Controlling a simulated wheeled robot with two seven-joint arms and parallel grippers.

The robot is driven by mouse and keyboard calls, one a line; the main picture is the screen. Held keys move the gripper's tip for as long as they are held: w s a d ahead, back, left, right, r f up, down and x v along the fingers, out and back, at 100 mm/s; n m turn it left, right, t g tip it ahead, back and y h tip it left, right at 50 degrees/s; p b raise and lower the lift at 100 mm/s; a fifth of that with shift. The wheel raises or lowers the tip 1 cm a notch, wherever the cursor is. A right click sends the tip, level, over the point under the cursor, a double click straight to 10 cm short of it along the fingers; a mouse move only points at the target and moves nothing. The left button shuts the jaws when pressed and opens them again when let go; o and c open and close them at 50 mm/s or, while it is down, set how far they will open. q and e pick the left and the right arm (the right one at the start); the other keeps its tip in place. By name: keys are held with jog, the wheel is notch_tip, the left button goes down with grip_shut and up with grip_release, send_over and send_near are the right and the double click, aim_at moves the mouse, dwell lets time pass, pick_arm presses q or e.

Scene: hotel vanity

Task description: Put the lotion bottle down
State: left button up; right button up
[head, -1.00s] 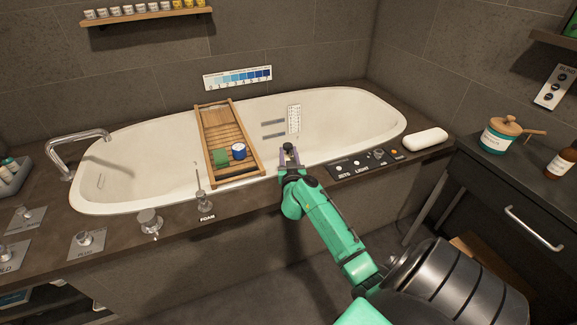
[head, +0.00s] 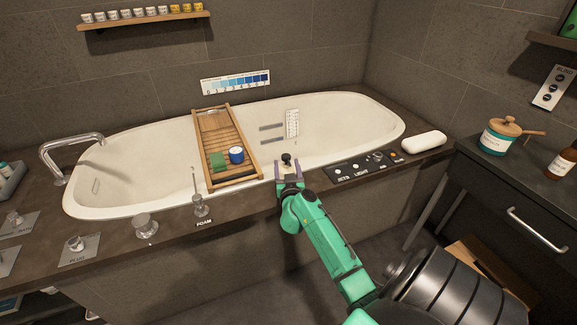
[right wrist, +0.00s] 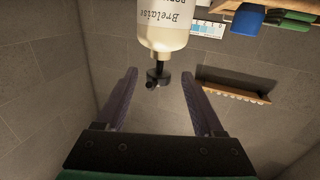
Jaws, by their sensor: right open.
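The lotion bottle (right wrist: 165,28) is cream with a white label and a black pump. It shows upside down at the top of the right wrist view, which itself is inverted, so the bottle is upright. Its black pump top (head: 287,159) shows in the head view just beyond my right gripper (head: 288,170), at the tub's near rim. The gripper hides the bottle's body, and I cannot see what its base rests on. In the right wrist view, the right gripper (right wrist: 161,88) is open, its fingers apart on either side of the pump end. My left gripper is not in view.
A control panel (head: 345,172) and a white bar (head: 424,142) are right of my gripper. A foam knob (head: 200,206) stands to the left.

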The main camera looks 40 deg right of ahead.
jog(key=p+v, duration=0.2)
jog(key=v, duration=0.9)
jog(key=s+a+f+n+g+y, duration=0.1)
jog(key=s+a+f+n+y, duration=0.15)
jog(key=f, duration=0.65)
jog(key=s+a+f+n+g+y, duration=0.1)
jog(key=s+a+f+n+y, duration=0.2)
jog(key=f, duration=0.6)
jog(key=s+a+f+n+g+y, duration=0.1)
jog(key=s+a+f+y, duration=0.25)
jog(key=f, duration=0.55)
jog(key=s+a+f+n+g, duration=0.1)
jog(key=s+f+g, duration=0.4)
jog(key=s, duration=0.8)
jog(key=s+a+f+n+g+y, duration=0.1)
jog(key=s+f+g, duration=0.4)
jog(key=s+f, duration=0.5)
jog(key=s+a+n, duration=0.1)
jog(key=s, duration=0.2)
jog(key=shift+s+a+f+g+y, duration=0.25)
jog(key=shift+s+f+g+y, duration=0.05)
jog(key=shift+f, duration=0.1)
